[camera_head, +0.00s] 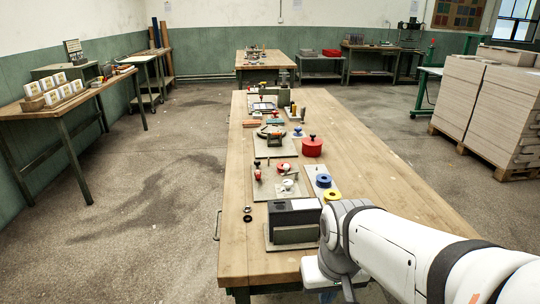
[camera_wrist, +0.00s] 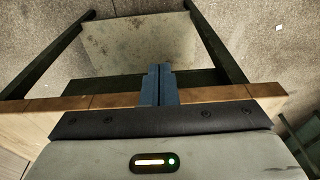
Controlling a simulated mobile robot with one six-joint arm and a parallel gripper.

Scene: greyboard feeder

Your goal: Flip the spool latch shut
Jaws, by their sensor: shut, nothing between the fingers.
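My gripper (camera_wrist: 158,85) shows in the wrist view with its two blue-grey fingers shut together and nothing between them. The fingers are over the wooden bench edge, with the floor and a lower grey panel behind. In the head view my arm comes in from the lower right over the near right corner of the bench; the fingers cannot be made out. I cannot tell any spool latch with certainty. Spool-like round parts stand along the bench: a red one (camera_head: 312,147), a blue one (camera_head: 323,180) and a yellow one (camera_head: 331,195). No latch shows in the wrist view.
The long wooden bench (camera_head: 380,185) carries a dark-topped grey box (camera_head: 294,212) near my arm, and a board (camera_head: 266,187) with small red and white parts. The bench's right side is bare. Stacked greyboard (camera_head: 490,110) stands at right.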

